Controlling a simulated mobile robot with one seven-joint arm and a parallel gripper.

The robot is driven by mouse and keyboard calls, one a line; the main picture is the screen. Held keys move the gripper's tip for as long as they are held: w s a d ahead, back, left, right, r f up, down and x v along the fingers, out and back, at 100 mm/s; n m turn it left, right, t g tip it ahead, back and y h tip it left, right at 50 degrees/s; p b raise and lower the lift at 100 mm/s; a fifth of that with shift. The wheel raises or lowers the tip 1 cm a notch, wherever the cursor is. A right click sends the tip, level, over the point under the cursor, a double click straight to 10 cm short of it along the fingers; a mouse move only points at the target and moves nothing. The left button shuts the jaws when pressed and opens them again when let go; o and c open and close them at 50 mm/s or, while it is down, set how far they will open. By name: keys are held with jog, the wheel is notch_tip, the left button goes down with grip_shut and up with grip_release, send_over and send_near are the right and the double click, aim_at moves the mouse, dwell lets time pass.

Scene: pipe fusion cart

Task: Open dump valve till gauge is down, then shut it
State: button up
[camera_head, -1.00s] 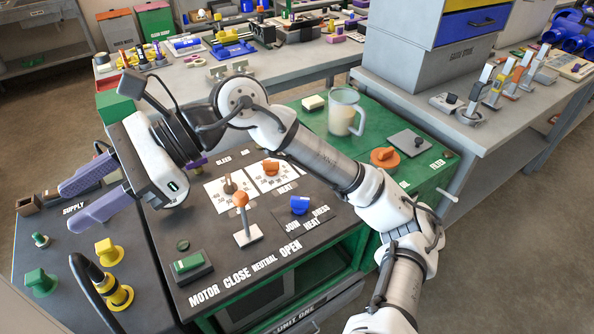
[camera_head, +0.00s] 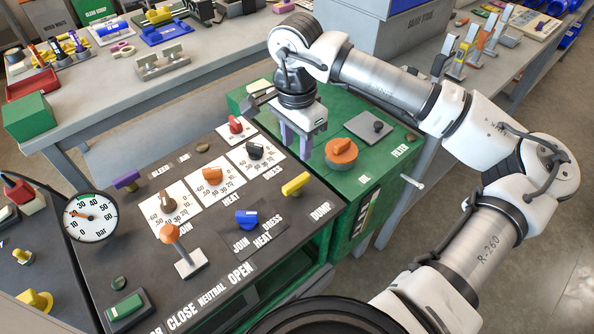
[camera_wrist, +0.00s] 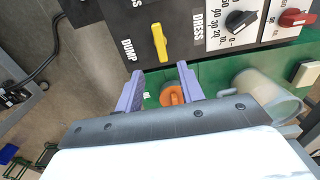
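The yellow dump valve handle (camera_head: 296,184) sits at the right edge of the dark panel, beside the DUMP lettering. It also shows in the wrist view (camera_wrist: 159,42), beyond my fingertips and nearly upright in the picture. The round white gauge (camera_head: 90,217), marked bar, stands at the panel's left; its red needle points left, and the exact reading is too small to tell. My gripper (camera_head: 299,143) points down behind the yellow handle, near the panel's back right edge. In the wrist view its two purple fingers (camera_wrist: 160,72) are apart, with nothing held between them.
The orange oil cap (camera_head: 341,152) on the green cart top is just right of my gripper and shows between the fingers from above. A blue handle (camera_head: 247,219) and an orange-topped lever (camera_head: 170,234) stand on the panel. A clear jug (camera_wrist: 268,95) stands near the gripper.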

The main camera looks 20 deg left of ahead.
aim_at(296, 181)
notch_tip(296, 181, down, 11)
jog(key=shift+f+p, duration=0.15)
jog(key=shift+p, duration=1)
jog(key=shift+c, duration=0.5)
grip_shut()
